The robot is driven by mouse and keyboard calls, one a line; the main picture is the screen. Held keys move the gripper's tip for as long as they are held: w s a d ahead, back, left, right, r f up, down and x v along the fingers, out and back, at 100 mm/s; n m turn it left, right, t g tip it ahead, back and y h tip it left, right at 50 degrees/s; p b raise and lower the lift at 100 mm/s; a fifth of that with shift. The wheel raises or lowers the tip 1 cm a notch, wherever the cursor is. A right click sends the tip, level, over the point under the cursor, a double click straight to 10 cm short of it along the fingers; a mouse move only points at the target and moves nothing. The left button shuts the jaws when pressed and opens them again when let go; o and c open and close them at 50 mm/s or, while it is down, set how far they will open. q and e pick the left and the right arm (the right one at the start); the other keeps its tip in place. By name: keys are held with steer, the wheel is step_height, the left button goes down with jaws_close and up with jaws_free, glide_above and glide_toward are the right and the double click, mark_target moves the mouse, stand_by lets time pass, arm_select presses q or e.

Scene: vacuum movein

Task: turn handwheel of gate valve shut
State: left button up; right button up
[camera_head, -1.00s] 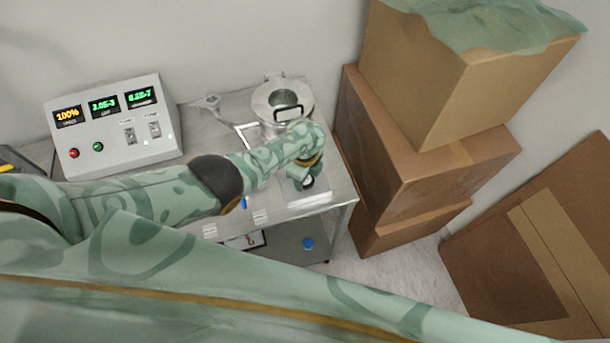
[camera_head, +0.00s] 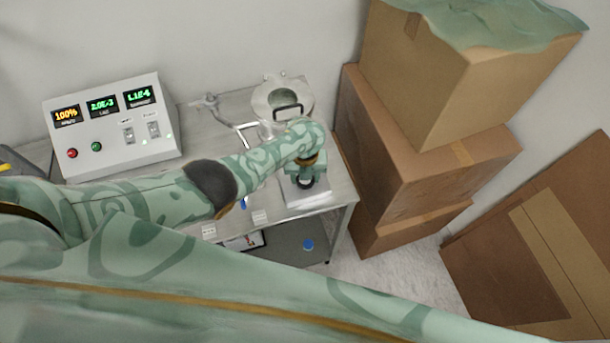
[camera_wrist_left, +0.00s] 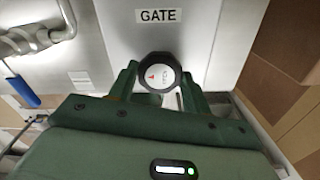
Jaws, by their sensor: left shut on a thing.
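The gate valve's handwheel (camera_wrist_left: 160,77) is a round black knob with a white, marked cap, just below a "GATE" label (camera_wrist_left: 159,15) in the left wrist view. My left gripper (camera_wrist_left: 160,85) has one green finger on each side of the knob and is shut on it. In the head view, my left gripper (camera_head: 305,180) reaches down over the bench, and the dark rim of the handwheel (camera_head: 306,184) shows under it, partly hidden. It sits above a pale metal valve body (camera_head: 308,198). My right gripper is out of view.
A control box (camera_head: 112,125) with lit displays stands left on the metal bench (camera_head: 195,135). A round steel chamber (camera_head: 268,103) stands behind my gripper. Stacked cardboard boxes (camera_head: 415,150) crowd the right side. A blue-handled part (camera_wrist_left: 22,90) lies left in the wrist view.

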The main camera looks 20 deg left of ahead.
arm_select(q)
steer(key=m+b, duration=0.1)
steer(key=m, duration=0.5)
steer(key=shift+w, duration=0.1)
steer(key=m, duration=0.3)
steer(key=shift+b, duration=0.3)
steer(key=shift+m+b, duration=0.45)
steer(key=shift+m, duration=0.55)
steer(key=shift+f+m+b, duration=0.1)
steer(key=shift+m+b, duration=0.25)
steer(key=shift+m, duration=0.05)
steer(key=m+b, duration=0.4)
steer(key=b, duration=0.2)
steer(key=shift+f, duration=0.1)
steer(key=shift+r+m+b, duration=0.2)
steer(key=shift+m+b, duration=0.6)
steer(key=shift+b, duration=0.4)
